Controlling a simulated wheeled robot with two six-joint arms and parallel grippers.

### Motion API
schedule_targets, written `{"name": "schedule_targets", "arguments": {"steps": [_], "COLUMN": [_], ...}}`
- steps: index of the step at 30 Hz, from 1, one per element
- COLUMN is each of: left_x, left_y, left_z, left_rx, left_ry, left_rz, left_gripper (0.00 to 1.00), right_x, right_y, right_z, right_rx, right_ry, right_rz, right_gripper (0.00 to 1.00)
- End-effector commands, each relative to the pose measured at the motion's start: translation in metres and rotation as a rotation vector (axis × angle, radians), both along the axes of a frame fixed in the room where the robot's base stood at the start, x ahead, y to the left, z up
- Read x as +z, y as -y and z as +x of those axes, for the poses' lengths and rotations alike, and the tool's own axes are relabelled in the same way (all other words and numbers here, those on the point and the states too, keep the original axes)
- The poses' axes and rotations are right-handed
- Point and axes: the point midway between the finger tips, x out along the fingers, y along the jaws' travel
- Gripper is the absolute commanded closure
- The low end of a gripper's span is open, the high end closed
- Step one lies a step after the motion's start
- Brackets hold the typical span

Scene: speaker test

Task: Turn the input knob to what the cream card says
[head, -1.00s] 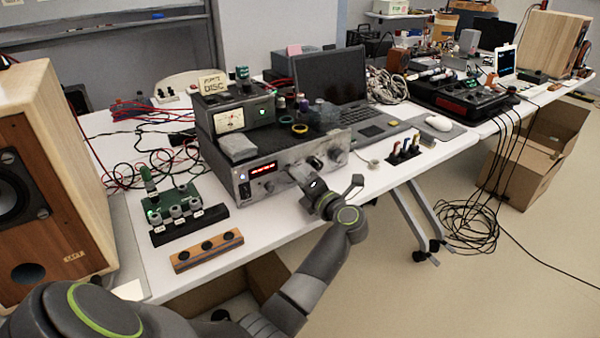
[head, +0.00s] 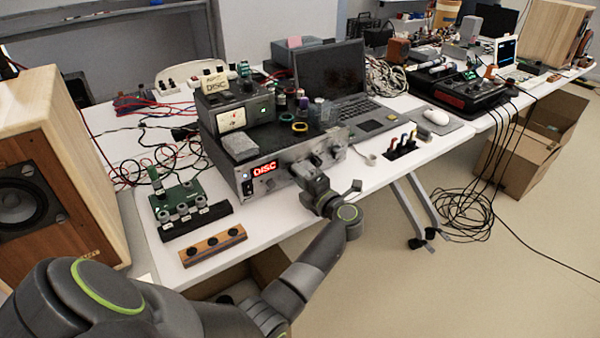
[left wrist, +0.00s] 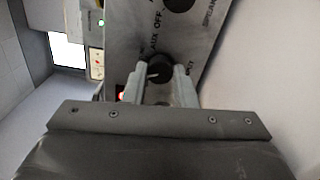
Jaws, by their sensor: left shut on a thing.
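The cream card (head: 214,83) stands on a small meter box at the back left of the amplifier and reads DISC. The amplifier's front panel (head: 283,179) faces me, and its red display (head: 265,169) reads DISC. My left gripper (head: 304,170) is at the panel, right of the display. In the left wrist view my left gripper (left wrist: 160,84) is shut on the black input knob (left wrist: 159,70), one finger on each side. A white pointer line shows on the knob. AUX is printed at its upper left. Other labels are partly hidden. My right gripper is out of view.
A wooden speaker (head: 60,170) stands at the left. A green board (head: 181,193) and a wooden block with holes (head: 212,245) lie on the white table left of the amplifier. A laptop (head: 332,75) and mouse (head: 436,117) are behind and right.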

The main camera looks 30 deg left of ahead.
Motion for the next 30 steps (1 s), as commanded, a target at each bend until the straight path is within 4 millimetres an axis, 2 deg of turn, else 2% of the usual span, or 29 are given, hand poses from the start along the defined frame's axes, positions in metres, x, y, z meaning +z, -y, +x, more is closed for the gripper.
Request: {"name": "schedule_targets", "arguments": {"steps": [21,22,27,30], "left_x": [-0.0014,-0.0014,-0.001,-0.0007], "left_y": [0.0006,0.0006,0.0004,0.0002], "left_z": [-0.0001,-0.0001,0.0,0.0], "left_rx": [-0.001,-0.001,-0.001,-0.001], "left_ry": [-0.033,-0.033,-0.032,-0.032], "left_rz": [0.011,0.011,0.011,0.012], "left_gripper": [0.98,0.74,0.54,0.54], "right_x": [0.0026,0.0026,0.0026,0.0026], "right_y": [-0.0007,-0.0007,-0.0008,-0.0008], "right_z": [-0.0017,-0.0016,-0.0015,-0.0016], "right_rx": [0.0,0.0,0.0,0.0], "right_ry": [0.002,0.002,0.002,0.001], "right_rz": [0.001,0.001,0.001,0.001], "right_gripper": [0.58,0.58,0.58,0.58]}}
